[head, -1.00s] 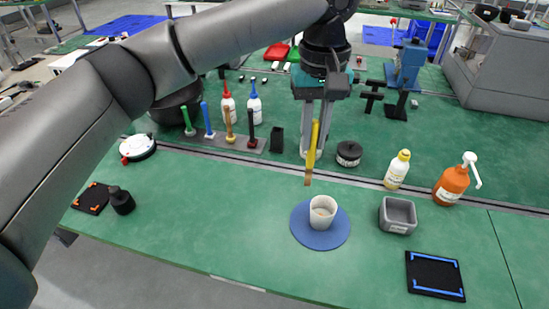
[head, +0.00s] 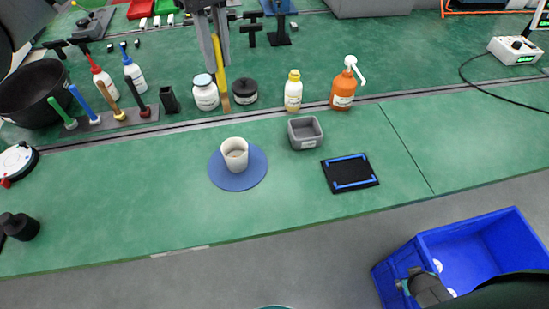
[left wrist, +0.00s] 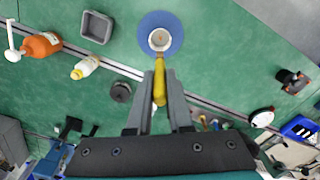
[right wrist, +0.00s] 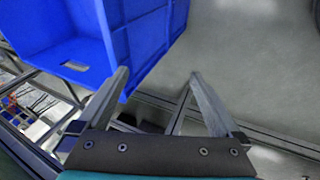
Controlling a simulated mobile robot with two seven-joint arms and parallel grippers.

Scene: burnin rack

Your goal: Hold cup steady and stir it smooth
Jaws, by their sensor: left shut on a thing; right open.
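A white cup (head: 235,152) stands upright on a round blue mat (head: 228,182) on the green bench. Some greyish content shows inside it; the cup also shows in the left wrist view (left wrist: 159,39). My left gripper (head: 217,58) is shut on a yellow-handled stirring stick (head: 221,72). The stick hangs nearly upright behind the cup, apart from it, its brownish tip low in the head view. In the left wrist view the stick (left wrist: 160,82) lies between the fingers. My right gripper (right wrist: 158,78) is open and empty beside the blue bin, away from the cup.
A grey square tray (head: 305,133) and a black pad with blue corners (head: 350,172) lie right of the cup. Bottles, a white jar (head: 205,93), a black round container (head: 244,92) and a rack of coloured sticks (head: 115,119) stand behind. The blue bin (head: 400,265) is below the bench front.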

